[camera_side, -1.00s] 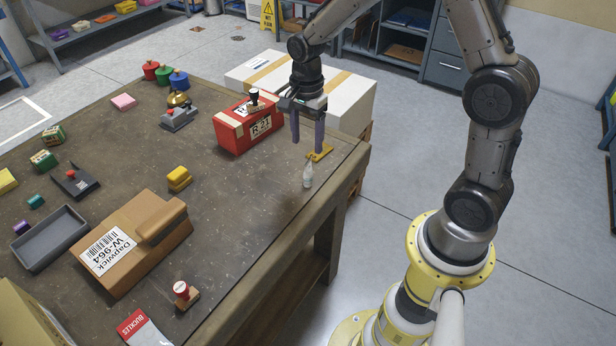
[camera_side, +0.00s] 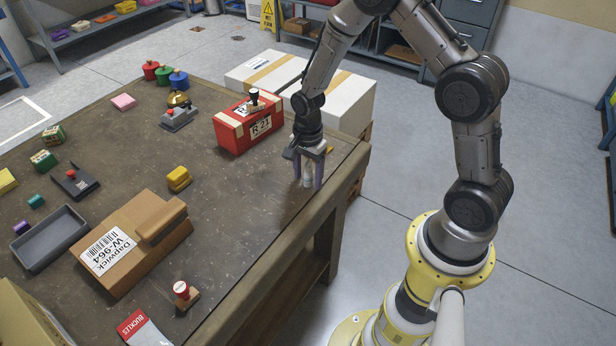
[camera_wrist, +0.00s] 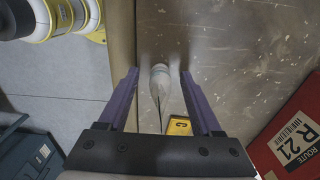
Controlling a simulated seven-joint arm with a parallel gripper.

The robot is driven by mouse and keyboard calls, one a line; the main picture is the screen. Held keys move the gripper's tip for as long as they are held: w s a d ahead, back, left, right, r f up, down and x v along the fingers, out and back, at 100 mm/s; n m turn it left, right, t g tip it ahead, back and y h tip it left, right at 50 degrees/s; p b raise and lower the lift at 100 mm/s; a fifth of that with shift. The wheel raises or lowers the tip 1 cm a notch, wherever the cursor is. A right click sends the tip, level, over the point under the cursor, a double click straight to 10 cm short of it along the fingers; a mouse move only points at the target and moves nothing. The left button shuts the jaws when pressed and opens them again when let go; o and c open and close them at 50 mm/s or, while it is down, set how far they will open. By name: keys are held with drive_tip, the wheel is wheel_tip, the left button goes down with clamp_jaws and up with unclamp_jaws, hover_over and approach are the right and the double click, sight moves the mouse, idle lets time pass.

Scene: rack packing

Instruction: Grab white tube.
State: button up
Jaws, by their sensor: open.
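In the wrist view my gripper (camera_wrist: 159,72) has both fingers apart and touching nothing that I can see.
A red box (camera_side: 247,124) with a black-handled stamp on it stands left of my gripper. A brown carton (camera_side: 130,245) sits farther left.

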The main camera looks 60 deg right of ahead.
clamp_jaws()
idle(0.3)
